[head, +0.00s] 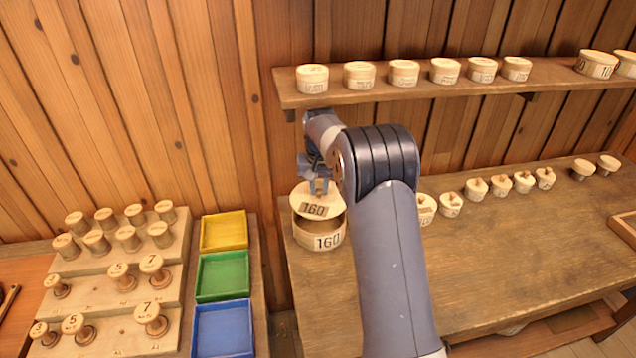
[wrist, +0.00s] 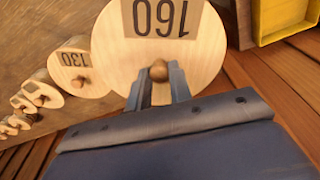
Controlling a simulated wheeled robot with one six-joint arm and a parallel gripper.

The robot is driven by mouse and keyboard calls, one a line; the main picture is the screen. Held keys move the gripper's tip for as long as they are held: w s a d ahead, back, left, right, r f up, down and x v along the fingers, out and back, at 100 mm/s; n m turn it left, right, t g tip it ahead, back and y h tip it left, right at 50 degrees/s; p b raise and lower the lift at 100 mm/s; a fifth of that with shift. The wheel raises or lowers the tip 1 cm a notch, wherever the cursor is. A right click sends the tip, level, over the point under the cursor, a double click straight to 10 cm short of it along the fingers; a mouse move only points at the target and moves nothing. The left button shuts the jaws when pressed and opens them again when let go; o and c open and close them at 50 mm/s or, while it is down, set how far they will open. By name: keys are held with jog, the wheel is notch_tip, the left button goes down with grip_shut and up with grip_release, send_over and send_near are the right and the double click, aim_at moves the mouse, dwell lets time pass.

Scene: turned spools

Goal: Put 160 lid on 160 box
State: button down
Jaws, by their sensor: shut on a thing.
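The 160 lid (head: 315,199) is a round pale wooden disc with a dark-numbered label and a small knob. My gripper (head: 318,187) is shut on its knob. The lid also shows in the wrist view (wrist: 185,50), with the fingers (wrist: 158,88) on either side of the knob. The 160 box (head: 322,236) is a round wooden box at the left end of the bench. The lid is tilted above the box opening, and the dark inside shows below the lid's right edge. I cannot tell whether lid and rim touch. The box is hidden in the wrist view.
Several smaller lids with knobs line the bench (head: 500,240) to the right; the 130 lid (wrist: 72,72) is closest. A shelf (head: 430,92) with several round boxes runs above. Yellow (head: 224,232), green and blue trays and a spool rack (head: 110,270) stand left.

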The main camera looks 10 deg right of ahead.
aim_at(320, 191)
jog(key=shift+f+b, duration=1.9)
jog(key=shift+f, duration=0.6)
jog(key=shift+s+f, duration=0.1)
jog(key=shift+f, duration=0.1)
jog(key=c, duration=0.8)
grip_release()
jog(key=shift+r, duration=0.15)
jog(key=shift+r+p, duration=0.65)
jog(key=shift+p, duration=0.1)
jog(key=shift+r, duration=0.1)
